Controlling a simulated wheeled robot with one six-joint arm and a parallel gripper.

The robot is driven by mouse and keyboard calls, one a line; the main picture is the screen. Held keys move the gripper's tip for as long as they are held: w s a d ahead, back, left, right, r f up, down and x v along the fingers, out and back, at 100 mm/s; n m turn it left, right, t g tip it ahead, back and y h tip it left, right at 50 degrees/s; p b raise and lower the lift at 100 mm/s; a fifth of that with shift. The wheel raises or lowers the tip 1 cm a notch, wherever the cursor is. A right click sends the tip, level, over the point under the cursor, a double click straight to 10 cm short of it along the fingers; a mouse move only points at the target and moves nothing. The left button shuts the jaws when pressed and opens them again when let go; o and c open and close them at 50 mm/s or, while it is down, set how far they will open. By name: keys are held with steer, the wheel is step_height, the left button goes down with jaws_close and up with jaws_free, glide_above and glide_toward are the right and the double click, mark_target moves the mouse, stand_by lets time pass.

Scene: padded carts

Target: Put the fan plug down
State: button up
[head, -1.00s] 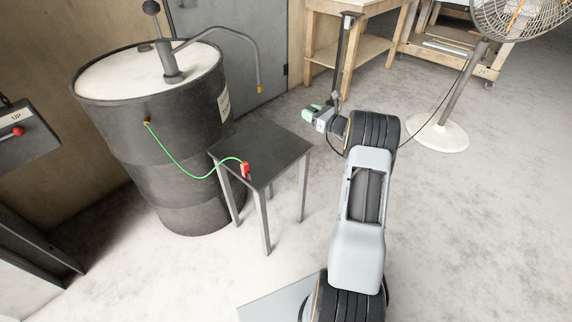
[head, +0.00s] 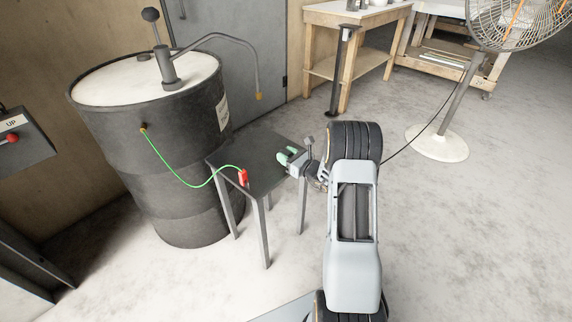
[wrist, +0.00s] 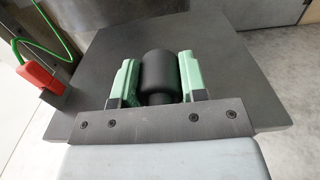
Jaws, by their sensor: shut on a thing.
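In the wrist view, the fan plug (wrist: 157,73), a black rounded cylinder, sits between the green fingers of my gripper (wrist: 157,82). My gripper (head: 287,157) is shut on it. In the head view, my gripper reaches from the right over the right edge of the small dark table (head: 258,160). The plug itself is not clear in the head view. The gap between plug and tabletop cannot be told. The fan (head: 515,22) stands at the upper right, with a dark cord running from it toward my arm.
A red clamp (head: 243,177) on a green wire grips the table's front-left edge; it also shows in the wrist view (wrist: 38,79). A black drum (head: 165,150) with a pump stands left of the table. Most of the tabletop is bare. Wooden benches (head: 350,55) stand behind.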

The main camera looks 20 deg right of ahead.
steer(key=shift+s+a+f+b, duration=0.15)
steer(key=shift+f+b, duration=0.2)
steer(key=shift+f, duration=0.55)
steer(key=shift+w+a+f+b, duration=0.1)
steer(key=shift+f+b, duration=0.2)
steer(key=shift+f, duration=0.6)
steer(key=shift+f, duration=0.2)
steer(key=o, duration=1.2)
steer(key=shift+r, duration=0.1)
